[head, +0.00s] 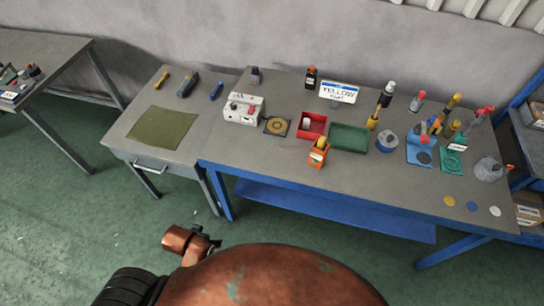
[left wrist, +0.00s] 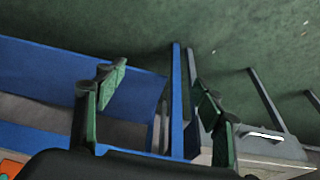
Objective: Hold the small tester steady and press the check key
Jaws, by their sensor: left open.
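A white box-shaped unit (head: 243,109) with red and dark knobs on top stands on the workbench, left of centre in the head view. A small orange unit with a yellow top (head: 318,153) stands near the bench's front edge. I cannot tell which is the tester, and no check key can be made out. My left gripper (left wrist: 160,92) is open and empty in the left wrist view, its fingers wide apart in front of the bench legs and floor. My right gripper is not in view.
The grey workbench (head: 280,165) also carries a red bin (head: 304,134), a green tray (head: 365,144), a "YELLOW" sign (head: 338,91) and several tools at the right. A green mat (head: 155,140) lies at the left. A drawer handle (head: 150,167) juts from the front.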

